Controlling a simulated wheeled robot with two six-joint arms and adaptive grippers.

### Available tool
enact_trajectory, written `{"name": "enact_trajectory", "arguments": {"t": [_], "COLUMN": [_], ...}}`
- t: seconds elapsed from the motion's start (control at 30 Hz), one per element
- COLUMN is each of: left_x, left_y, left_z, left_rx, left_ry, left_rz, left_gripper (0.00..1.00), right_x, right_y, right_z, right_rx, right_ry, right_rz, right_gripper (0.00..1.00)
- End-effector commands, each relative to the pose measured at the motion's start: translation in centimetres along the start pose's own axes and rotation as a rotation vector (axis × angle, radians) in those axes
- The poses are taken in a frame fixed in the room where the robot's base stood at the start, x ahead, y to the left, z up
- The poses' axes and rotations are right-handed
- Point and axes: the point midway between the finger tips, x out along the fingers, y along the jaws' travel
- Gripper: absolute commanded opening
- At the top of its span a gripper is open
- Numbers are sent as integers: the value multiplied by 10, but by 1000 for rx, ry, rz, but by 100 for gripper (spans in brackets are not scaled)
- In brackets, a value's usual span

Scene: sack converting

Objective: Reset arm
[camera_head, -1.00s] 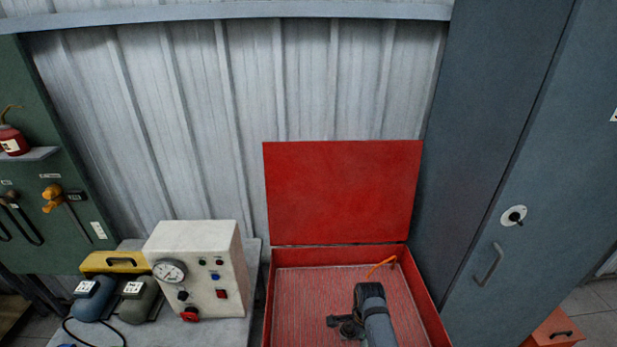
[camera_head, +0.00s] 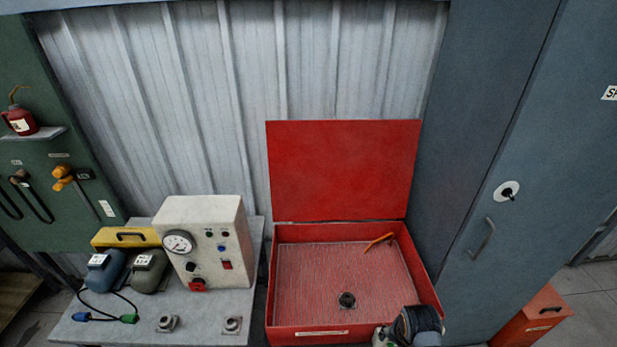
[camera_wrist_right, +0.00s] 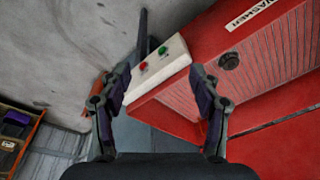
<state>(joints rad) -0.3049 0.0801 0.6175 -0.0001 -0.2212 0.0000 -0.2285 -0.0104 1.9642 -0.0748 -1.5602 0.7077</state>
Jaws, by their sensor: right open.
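My right arm ends at the lower right of the head view, by the front right corner of the red washer (camera_head: 308,334); its fingers cannot be made out there. In the right wrist view my right gripper (camera_wrist_right: 160,82) is open, with nothing between its two fingers. The washer (camera_wrist_right: 190,108) fills the right side of that view, beyond the fingers. My left gripper is not in view.
The washer's lid (camera_head: 345,170) stands open. An orange-handled tool (camera_head: 378,242) and a dark round part (camera_head: 347,300) are in its basin. Left stands a bench with a white gauge box (camera_head: 205,240). A grey cabinet (camera_head: 500,150) stands right, beside a red box (camera_head: 535,318).

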Motion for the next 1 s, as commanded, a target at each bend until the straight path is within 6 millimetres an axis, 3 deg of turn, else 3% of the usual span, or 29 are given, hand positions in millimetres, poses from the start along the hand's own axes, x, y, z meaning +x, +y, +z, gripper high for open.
{"name": "enact_trajectory", "arguments": {"t": [0.2, 0.53, 0.57, 0.77, 1.0], "left_x": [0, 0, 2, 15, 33], "left_y": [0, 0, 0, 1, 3], "left_z": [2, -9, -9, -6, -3], "left_rx": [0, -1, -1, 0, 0], "left_ry": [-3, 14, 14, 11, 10], "left_rz": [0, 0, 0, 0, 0], "left_gripper": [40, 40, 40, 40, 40], "right_x": [-41, -103, -101, -38, 50], "right_y": [30, 54, 54, 54, 63], "right_z": [12, 34, 35, 34, 42], "right_rx": [-334, -786, -808, -792, -783], "right_ry": [64, 146, 147, 126, 98], "right_rz": [-19, -36, -35, -28, -18], "right_gripper": [63, 63, 63, 63, 63]}}
